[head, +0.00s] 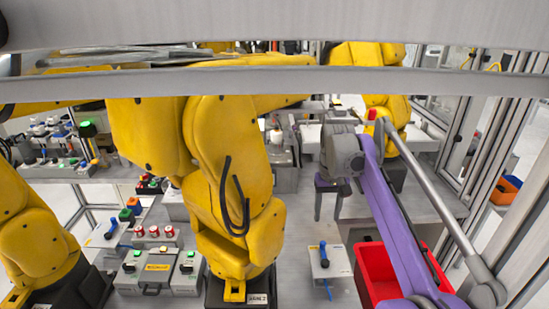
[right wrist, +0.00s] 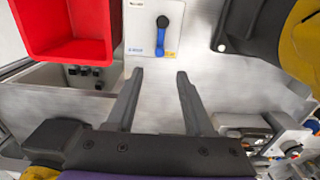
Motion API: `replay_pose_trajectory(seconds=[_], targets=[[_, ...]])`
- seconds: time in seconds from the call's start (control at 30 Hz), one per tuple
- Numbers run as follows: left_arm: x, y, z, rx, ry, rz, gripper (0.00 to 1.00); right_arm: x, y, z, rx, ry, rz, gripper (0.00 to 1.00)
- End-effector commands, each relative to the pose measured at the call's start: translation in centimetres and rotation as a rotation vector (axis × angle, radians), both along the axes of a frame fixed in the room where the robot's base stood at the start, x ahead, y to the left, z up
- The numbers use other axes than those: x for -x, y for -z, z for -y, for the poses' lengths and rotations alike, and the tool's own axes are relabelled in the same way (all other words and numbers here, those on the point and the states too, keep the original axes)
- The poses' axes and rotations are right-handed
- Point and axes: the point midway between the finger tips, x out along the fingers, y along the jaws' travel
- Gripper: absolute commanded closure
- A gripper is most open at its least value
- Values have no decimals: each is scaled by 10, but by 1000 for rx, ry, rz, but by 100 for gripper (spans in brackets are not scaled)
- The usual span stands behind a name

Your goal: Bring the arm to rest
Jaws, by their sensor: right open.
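My right arm, with a purple link (head: 385,205), reaches into the head view from the lower right. My right gripper (head: 328,212) hangs from its grey wrist with two dark fingers pointing down, above the grey table. The right wrist view shows the same gripper (right wrist: 159,82) with its fingers spread and nothing between them. Beyond the fingertips there is a white box with a blue handle (right wrist: 161,45), apart from them. My left gripper does not show.
A red bin (head: 372,262) stands right of the blue-handled box (head: 328,262). Large yellow arms (head: 232,165) fill the middle and left. A control box with buttons (head: 157,270) sits lower left. Metal framing (head: 500,140) bounds the right. Bare table surface (head: 300,225) lies around the gripper.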

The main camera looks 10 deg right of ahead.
Motion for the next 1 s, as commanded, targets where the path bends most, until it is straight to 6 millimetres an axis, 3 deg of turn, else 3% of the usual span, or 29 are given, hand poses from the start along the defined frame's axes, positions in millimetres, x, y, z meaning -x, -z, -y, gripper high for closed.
replay_pose_trajectory(seconds=[0.23, 0.47, 0.67, 0.8, 1.0], targets=[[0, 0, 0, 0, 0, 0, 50, 21, -1, -15, 8, -20, 45, 48], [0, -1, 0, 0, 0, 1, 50, 91, 17, -50, 26, -70, 172, 48], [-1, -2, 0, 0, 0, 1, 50, 165, 57, -76, 37, -115, 287, 48], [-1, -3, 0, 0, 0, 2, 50, 218, 96, -90, 41, -144, 367, 48], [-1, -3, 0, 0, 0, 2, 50, 269, 142, -100, 44, -172, 445, 48]])
